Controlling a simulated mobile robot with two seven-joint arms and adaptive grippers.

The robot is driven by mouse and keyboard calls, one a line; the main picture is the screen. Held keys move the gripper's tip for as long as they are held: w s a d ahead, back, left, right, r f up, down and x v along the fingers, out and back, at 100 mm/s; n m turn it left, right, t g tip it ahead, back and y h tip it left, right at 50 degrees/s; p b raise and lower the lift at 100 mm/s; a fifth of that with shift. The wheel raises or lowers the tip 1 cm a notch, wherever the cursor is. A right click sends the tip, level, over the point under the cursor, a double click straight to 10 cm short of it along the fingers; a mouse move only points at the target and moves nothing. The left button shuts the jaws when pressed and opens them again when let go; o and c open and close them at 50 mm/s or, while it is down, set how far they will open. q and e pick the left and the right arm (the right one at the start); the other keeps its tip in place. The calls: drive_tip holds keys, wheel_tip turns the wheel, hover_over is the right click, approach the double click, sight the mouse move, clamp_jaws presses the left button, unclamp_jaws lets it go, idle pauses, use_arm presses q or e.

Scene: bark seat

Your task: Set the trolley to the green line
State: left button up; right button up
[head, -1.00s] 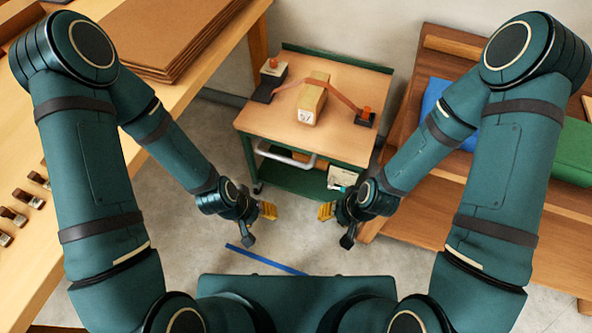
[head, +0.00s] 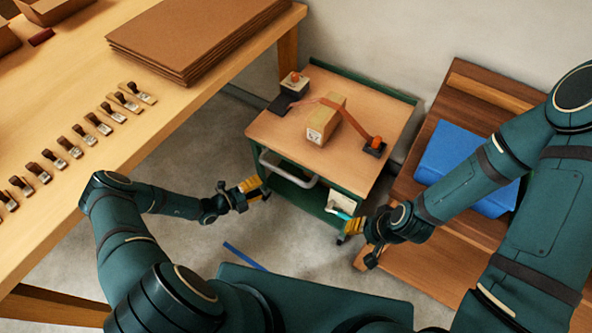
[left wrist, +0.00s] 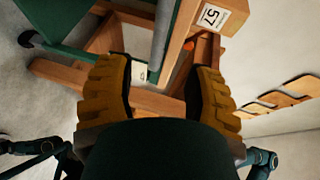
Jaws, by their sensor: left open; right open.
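The trolley has a wooden top (head: 275,135) with a green rim, a green frame and a pale grey handle (head: 288,170) across its near side. My right gripper (head: 352,226) is open below the trolley's near right corner. The floor line I see is blue (head: 245,256), partly hidden by my body.
A workbench (head: 130,160) with stacked brown boards (head: 200,38) and several stamps stands on the left. A wooden bench (head: 480,110) with a blue block (head: 465,150) stands close on the trolley's right. Grey floor (head: 190,240) is open between me and the trolley.

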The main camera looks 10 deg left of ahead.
use_arm(q)
drive_tip(key=b+x, duration=0.2)
drive_tip(key=x, duration=1.1)
drive_tip(key=shift+w+d+f, duration=0.2)
drive_tip(key=shift+o, duration=0.3)
clamp_jaws()
